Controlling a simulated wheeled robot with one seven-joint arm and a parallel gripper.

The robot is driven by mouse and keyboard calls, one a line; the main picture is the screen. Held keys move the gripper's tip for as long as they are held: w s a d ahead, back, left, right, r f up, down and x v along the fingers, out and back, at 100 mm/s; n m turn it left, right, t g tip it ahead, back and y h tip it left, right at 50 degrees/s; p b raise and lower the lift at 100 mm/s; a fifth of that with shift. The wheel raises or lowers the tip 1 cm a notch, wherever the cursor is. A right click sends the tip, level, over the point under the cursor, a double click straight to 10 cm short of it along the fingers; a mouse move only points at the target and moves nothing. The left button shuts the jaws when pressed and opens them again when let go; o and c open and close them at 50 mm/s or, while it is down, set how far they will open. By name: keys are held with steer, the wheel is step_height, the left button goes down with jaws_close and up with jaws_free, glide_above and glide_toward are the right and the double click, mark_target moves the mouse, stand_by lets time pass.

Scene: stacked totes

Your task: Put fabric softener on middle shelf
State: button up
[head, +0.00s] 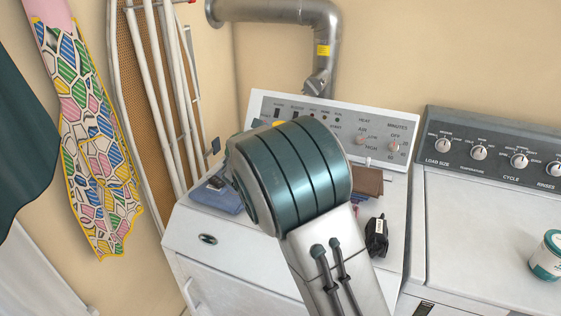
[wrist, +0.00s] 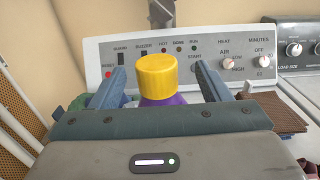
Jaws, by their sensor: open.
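The fabric softener (wrist: 157,78) is a purple bottle with a yellow cap, upright in front of the dryer's control panel in the wrist view. Its lower part is hidden by my gripper body. My gripper (wrist: 162,84) is open, with one blue-grey finger on each side of the bottle; I see no clear contact with it. In the head view my arm hides the gripper and nearly all of the bottle; only a bit of yellow, likely the cap (head: 279,123), shows above the arm. No shelf is in view.
The white dryer (head: 232,243) holds a folded blue cloth (head: 216,198), a brown wallet-like item (head: 369,181) and a small black object (head: 376,237). A washer (head: 470,235) with a white-and-teal tub (head: 547,258) stands right. An ironing board (head: 150,95) leans left.

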steer(key=shift+p+x, duration=1)
steer(key=shift+x, duration=1.65)
steer(key=shift+a+f, duration=0.1)
steer(key=shift+a, duration=0.1)
jaws_close()
